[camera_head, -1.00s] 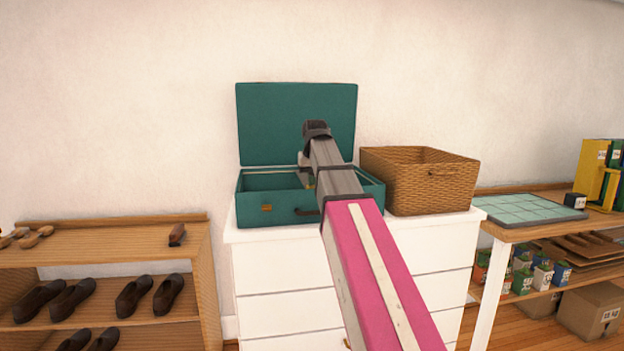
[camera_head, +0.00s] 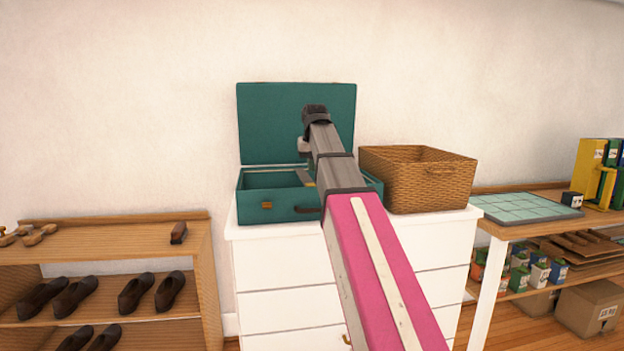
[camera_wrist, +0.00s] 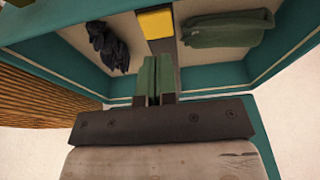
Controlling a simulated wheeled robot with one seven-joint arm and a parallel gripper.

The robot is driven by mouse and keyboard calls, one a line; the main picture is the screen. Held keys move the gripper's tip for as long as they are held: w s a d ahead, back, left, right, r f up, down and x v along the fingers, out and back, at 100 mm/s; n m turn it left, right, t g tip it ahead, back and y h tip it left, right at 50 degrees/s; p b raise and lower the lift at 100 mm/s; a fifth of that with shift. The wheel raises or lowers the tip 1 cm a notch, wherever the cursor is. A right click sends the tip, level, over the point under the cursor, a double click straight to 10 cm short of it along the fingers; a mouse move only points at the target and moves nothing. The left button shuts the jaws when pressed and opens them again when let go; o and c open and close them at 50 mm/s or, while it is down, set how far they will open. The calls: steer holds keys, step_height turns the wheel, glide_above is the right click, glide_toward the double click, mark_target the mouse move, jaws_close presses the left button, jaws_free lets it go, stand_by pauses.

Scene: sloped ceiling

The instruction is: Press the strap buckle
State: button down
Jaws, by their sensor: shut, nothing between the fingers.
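The open teal suitcase (camera_head: 252,212) stands on the white dresser with its lid upright at the back. In the wrist view a grey strap (camera_wrist: 165,48) crosses the suitcase's inside, and a yellow buckle (camera_wrist: 155,23) sits on it. The buckle shows small in the head view (camera_head: 309,184), partly behind my arm. My gripper (camera_wrist: 154,62) is shut and empty, its fingertips in front of the buckle in the wrist picture. I cannot tell whether they touch the strap. My arm hides the suitcase's right part in the head view.
A dark crumpled item (camera_wrist: 108,46) and a folded green cloth (camera_wrist: 228,30) lie in the suitcase on either side of the strap. A wicker basket (camera_head: 415,180) stands close to its right. A shoe rack (camera_head: 110,245) is at left, a table (camera_head: 545,218) at right.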

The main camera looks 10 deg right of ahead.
steer(key=v, duration=0.8)
stand_by(0.5)
